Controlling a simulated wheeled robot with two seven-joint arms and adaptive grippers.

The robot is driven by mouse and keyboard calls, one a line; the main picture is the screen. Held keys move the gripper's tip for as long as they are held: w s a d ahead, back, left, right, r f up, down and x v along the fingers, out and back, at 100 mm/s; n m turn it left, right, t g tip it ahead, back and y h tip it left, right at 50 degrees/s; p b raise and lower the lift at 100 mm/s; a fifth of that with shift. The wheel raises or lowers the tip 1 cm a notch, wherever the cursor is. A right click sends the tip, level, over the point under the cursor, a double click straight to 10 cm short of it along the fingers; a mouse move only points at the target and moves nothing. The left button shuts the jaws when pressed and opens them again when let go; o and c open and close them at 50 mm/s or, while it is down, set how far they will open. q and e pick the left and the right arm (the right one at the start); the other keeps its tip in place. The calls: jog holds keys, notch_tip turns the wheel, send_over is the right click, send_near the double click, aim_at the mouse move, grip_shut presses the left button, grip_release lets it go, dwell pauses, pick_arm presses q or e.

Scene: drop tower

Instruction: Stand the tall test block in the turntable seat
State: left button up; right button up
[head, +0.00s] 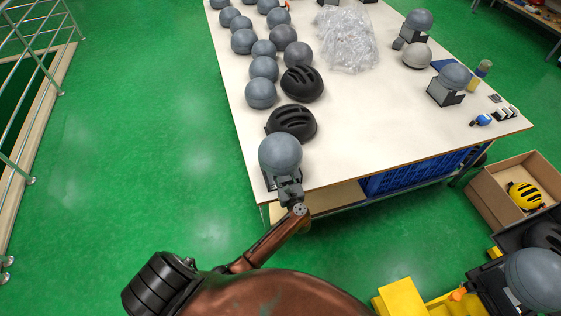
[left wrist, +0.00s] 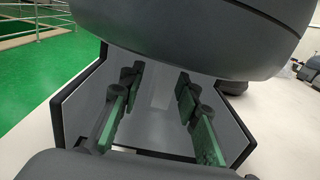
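My left gripper (head: 288,188) is at the near-left corner of the table, against a grey ball-shaped headform (head: 280,153) on a dark base. In the left wrist view my left gripper (left wrist: 158,112) has its green-padded fingers apart, with nothing clearly gripped between them. The fingers reach into a grey, black-edged holder (left wrist: 239,112), under the large dark dome of the headform (left wrist: 200,35). I cannot pick out the tall test block or the turntable seat for certain. My right gripper is not in view.
The white table (head: 370,120) holds several grey headforms, two black helmets (head: 302,83) and a heap of clear plastic (head: 348,38). A cardboard box (head: 485,202) with a yellow helmet (head: 525,195) stands at right. A yellow structure (head: 400,299) and another headform (head: 535,278) are at lower right. Green floor at left is clear.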

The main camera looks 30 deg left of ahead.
pick_arm(q)
jog(key=shift+w+a, duration=0.1)
jog(key=shift+w, duration=0.05)
jog(key=shift+c, duration=0.5)
grip_shut()
dwell(0.4)
jog(key=shift+r, duration=0.2)
